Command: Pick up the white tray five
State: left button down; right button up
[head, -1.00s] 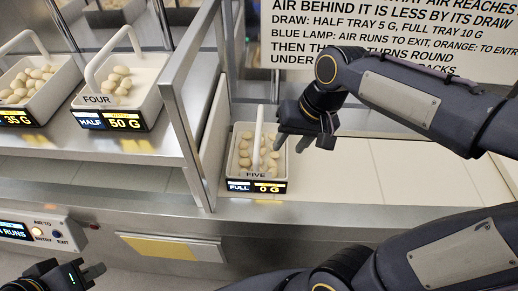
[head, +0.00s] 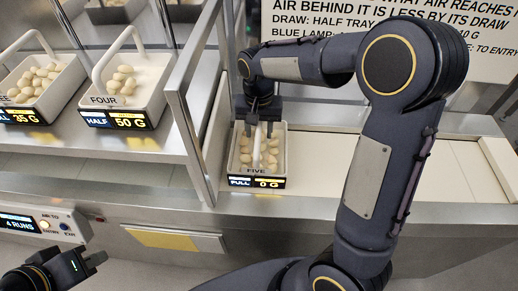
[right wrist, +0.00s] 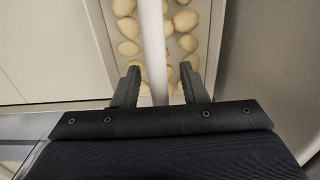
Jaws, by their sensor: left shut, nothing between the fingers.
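White tray five (head: 257,171), filled with pale pasta pieces, sits on the counter right of the metal rack, with a front display reading FULL and 0 G. My right gripper (head: 259,128) points down over it, its fingers at the level of the tray's upright handle. In the right wrist view the white handle (right wrist: 152,40) runs between the two open fingers of my right gripper (right wrist: 160,72), with gaps beside it. My left gripper (head: 93,262) is shut and empty at the lower left, away from the tray.
Tray four (head: 105,101), reading HALF and 50 G, stands on the rack shelf with another filled tray (head: 22,102) to its left. The metal rack frame (head: 190,125) rises close to the left of tray five. The pale counter (head: 315,155) right of it is clear.

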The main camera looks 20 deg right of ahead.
jog(key=shift+f, duration=0.45)
jog(key=shift+c, duration=0.2)
grip_shut()
jog(key=shift+r, duration=0.1)
dwell(0.8)
